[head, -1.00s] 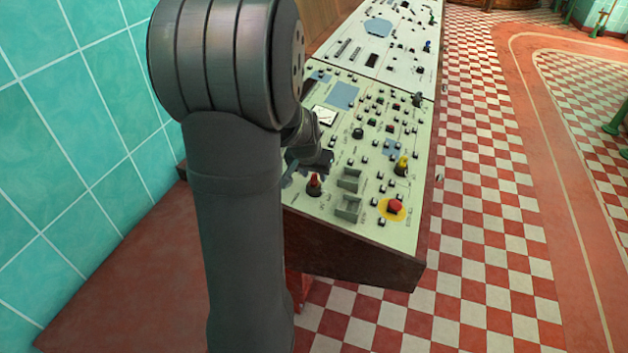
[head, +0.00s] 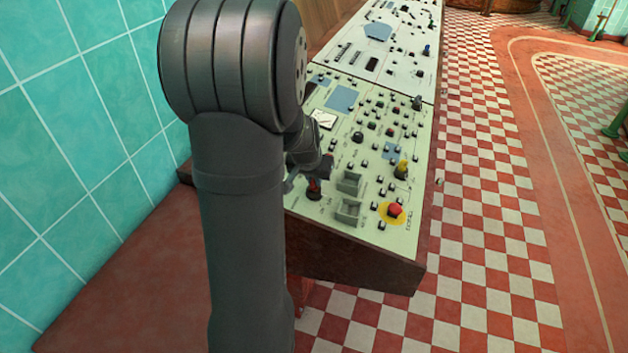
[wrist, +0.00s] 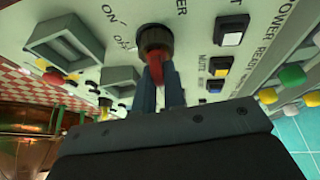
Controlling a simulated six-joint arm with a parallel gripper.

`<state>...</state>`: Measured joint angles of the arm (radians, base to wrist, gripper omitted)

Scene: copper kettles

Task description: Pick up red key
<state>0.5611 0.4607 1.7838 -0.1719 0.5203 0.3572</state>
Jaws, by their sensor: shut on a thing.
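The red key (wrist: 155,66) stands in a round black switch (wrist: 154,40) on the cream control panel, with ON and OFF printed beside it in the wrist view. My gripper (wrist: 160,84) is shut on the red key, its two blue-grey fingers either side of the key's lower part. In the head view, the red key (head: 314,185) shows at the panel's near left, and my gripper (head: 303,180) is beside it, partly hidden by my arm.
The panel (head: 385,236) carries several buttons, two grey square frames (head: 349,196) and a red button on a yellow disc (head: 395,209). A teal tiled wall (head: 80,130) stands left. Checkered floor (head: 480,250) lies open on the right.

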